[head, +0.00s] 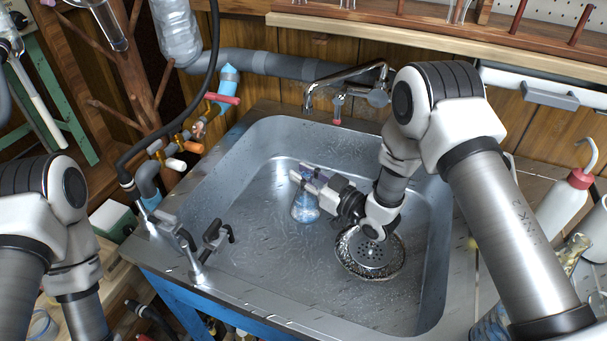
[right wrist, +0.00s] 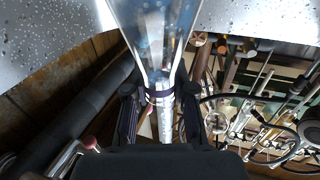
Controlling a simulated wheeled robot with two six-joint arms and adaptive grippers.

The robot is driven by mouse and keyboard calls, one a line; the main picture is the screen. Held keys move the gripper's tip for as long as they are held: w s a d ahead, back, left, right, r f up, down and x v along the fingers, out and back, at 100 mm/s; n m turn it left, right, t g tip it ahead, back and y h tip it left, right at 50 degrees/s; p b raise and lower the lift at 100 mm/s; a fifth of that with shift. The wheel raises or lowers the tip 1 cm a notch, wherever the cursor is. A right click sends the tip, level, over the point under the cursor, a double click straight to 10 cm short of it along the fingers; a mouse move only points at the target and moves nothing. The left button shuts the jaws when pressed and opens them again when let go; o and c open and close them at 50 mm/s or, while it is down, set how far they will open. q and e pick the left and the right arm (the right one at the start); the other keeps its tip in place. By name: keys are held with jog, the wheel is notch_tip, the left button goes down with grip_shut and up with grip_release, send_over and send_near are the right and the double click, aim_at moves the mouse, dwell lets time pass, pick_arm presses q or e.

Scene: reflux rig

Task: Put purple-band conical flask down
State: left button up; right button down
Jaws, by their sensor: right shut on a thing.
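The purple-band conical flask (head: 305,209) is clear glass and looks bluish in the head view, low inside the steel sink (head: 270,250). My right gripper (head: 311,178) reaches in from the right and is shut around the flask's neck. In the right wrist view, the glass body (right wrist: 155,35) widens away from the fingers, and the dark purple band (right wrist: 160,96) sits between the two fingertips. I cannot tell whether the flask's base touches the sink floor. My left arm is at the left edge of the head view; its gripper is out of view.
A round drain strainer (head: 370,253) lies right of the flask. Taps (head: 190,240) stand on the sink's front left rim, and a curved faucet (head: 340,75) at the back. A wash bottle (head: 565,200) stands right of the sink. The sink floor left of the flask is clear.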

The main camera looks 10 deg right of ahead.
jog(key=c, duration=1)
grip_release()
jog(key=shift+f, duration=0.1)
jog(key=shift+r, duration=0.2)
jog(key=p+v, duration=0.1)
jog(key=v, duration=0.6)
jog(key=shift+s+d, duration=0.15)
jog(key=shift+s, duration=0.05)
